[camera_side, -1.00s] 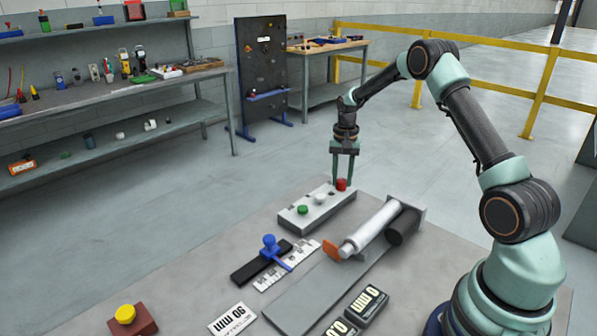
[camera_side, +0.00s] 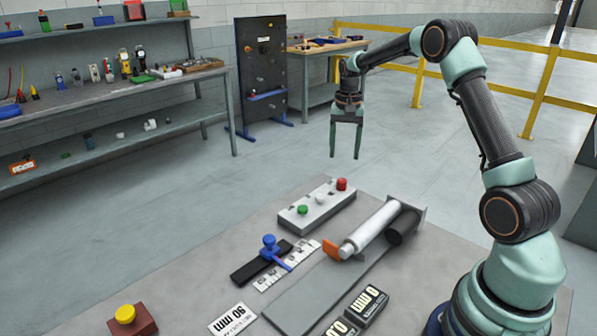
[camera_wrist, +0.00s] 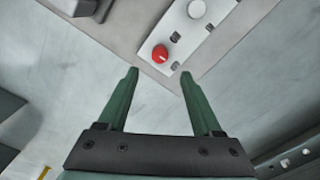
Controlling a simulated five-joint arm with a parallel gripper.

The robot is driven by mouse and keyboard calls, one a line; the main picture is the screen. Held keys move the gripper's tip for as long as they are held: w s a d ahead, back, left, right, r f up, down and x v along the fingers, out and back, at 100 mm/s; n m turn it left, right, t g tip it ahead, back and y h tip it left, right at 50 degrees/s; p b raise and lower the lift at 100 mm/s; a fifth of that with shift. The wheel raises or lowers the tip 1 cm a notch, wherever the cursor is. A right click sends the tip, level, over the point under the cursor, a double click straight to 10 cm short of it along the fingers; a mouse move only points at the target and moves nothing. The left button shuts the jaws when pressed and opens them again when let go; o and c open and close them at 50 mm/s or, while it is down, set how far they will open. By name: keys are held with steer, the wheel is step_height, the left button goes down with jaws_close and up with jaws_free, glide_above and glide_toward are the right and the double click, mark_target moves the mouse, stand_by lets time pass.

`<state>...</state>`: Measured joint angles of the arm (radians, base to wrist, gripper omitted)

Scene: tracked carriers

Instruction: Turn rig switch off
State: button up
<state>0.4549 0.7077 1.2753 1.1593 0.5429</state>
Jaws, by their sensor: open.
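The switch box (camera_side: 318,209) is a pale grey block on the table, with a green button (camera_side: 303,209), a white button (camera_side: 320,199) and a red button (camera_side: 341,184) in a row. The red button shows in the wrist view (camera_wrist: 160,54), with the white button (camera_wrist: 196,9) beyond it. Small dark marks sit beside the buttons; I cannot read their labels or tell any button's state. My gripper (camera_side: 345,157) is open and empty, above and behind the red end of the box, touching nothing. Its fingers (camera_wrist: 158,72) point toward the red button in the wrist view.
A silver cylinder (camera_side: 371,229) with an orange tip lies on a rail right of the box. A blue-knobbed slider (camera_side: 269,245), a brown block with a yellow button (camera_side: 126,315) and black display blocks (camera_side: 366,305) stand on the table. The space around my gripper is free.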

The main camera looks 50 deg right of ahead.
steer(key=shift+r, duration=1.6)
steer(key=shift+r, duration=0.1)
steer(key=s+a+r+n+t, duration=0.2)
steer(key=s+a+r+n, duration=0.3)
steer(key=a, duration=0.4)
steer(key=s+a+r+n+t, duration=0.25)
steer(key=s+a+r, duration=0.35)
steer(key=a, duration=0.3)
steer(key=s+a+f+n+t, duration=0.1)
steer(key=s+a+f+n, duration=0.1)
steer(key=s+a+n, duration=0.2)
steer(key=shift+s+a+f, duration=0.25)
steer(key=shift+s+f, duration=0.05)
steer(key=shift+s, duration=0.95)
